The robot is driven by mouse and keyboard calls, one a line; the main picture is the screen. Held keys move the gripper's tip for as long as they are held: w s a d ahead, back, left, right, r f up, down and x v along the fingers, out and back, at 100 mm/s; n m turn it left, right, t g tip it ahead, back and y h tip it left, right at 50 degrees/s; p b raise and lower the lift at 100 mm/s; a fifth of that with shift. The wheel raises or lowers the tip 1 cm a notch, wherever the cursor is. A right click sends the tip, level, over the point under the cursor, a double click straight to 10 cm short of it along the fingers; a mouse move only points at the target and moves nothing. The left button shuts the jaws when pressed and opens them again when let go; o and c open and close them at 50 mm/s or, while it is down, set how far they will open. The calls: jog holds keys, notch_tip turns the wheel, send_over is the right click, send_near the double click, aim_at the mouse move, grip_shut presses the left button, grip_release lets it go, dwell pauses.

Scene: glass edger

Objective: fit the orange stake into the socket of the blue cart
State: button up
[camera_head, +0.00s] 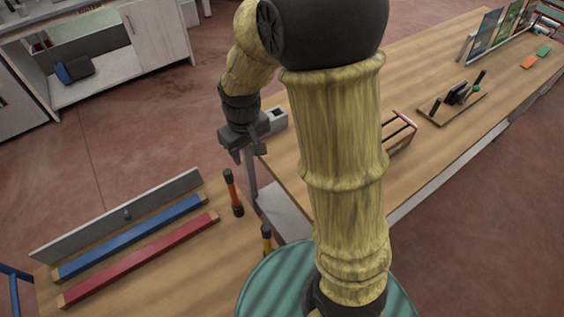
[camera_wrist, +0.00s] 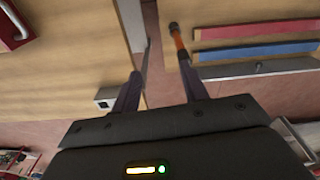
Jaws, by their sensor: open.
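The orange stake (camera_head: 231,190), with black ends, is at the right edge of the near wooden table in the head view; I cannot tell whether it stands or lies. It also shows in the wrist view (camera_wrist: 179,45), just beyond the tip of the right finger. My gripper (camera_head: 246,152) is open and empty, above and a little beyond the stake in the head view. Its spread fingers (camera_wrist: 160,74) show in the wrist view. A blue tubular frame (camera_head: 15,284) at the lower left edge may be part of the blue cart. No socket can be made out.
A yellow stake (camera_head: 267,240) is near the orange one, partly hidden. A blue bar (camera_head: 130,238), a red bar (camera_head: 140,258) and a grey rail (camera_head: 120,215) lie on the near table. The long table (camera_head: 440,60) holds a tool board (camera_head: 440,115). My arm hides the middle.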

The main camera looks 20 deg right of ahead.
jog(key=s+d+r+m+t, duration=0.1)
jog(key=s+d+m, duration=0.3)
jog(key=s+d, duration=0.3)
jog(key=shift+s+d+r+t, duration=0.3)
jog(key=shift+s+d, duration=0.05)
jog(key=shift+s, duration=0.65)
